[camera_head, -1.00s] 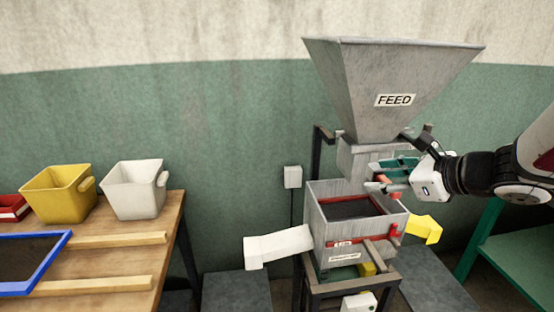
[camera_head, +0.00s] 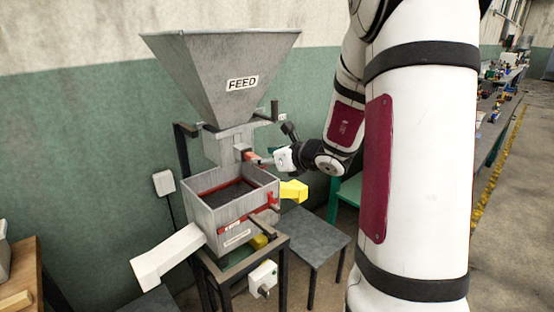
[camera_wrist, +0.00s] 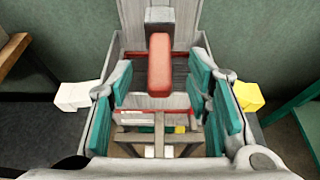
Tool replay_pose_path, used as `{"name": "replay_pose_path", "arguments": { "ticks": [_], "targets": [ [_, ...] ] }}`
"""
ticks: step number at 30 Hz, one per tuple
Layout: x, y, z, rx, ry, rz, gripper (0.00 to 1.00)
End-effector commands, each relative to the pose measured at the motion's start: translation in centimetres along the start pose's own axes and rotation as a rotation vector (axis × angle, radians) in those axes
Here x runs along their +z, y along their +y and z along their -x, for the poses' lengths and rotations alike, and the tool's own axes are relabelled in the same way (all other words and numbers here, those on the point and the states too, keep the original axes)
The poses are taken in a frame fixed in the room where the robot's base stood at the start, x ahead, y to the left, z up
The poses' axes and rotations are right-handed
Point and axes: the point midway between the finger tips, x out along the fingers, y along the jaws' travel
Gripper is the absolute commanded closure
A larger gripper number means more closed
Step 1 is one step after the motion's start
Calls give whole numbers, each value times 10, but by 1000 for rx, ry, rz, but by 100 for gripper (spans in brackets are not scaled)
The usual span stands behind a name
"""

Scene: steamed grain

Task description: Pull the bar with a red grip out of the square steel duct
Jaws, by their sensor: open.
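The square steel duct (camera_head: 218,148) hangs under the grey hopper marked FEED (camera_head: 225,75). The red grip (camera_head: 249,155) sticks out at the duct's right side. In the wrist view the red grip (camera_wrist: 160,62) points down the middle of the picture, with a small piece of grey metal (camera_wrist: 160,15) at its far end. My gripper (camera_wrist: 161,82) is open, its teal pads apart on the left and right of the grip, with gaps showing. In the head view my gripper (camera_head: 266,160) is beside the duct. The rest of the bar is hidden.
Below the duct stands an open grey box (camera_head: 212,215) with a red rim, on a dark stand (camera_head: 272,250). A white chute (camera_head: 168,255) leaves it at left, a yellow one (camera_head: 293,190) at right. A grey low table (camera_head: 315,238) stands to the right.

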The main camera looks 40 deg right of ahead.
Motion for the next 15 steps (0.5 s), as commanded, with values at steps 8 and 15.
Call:
{"name": "replay_pose_path", "arguments": {
  "ticks": [8,15],
  "targets": [
    [0,1,-44,2,0,-1,55],
    [0,0,-59,1,0,0,55]
  ]
}}
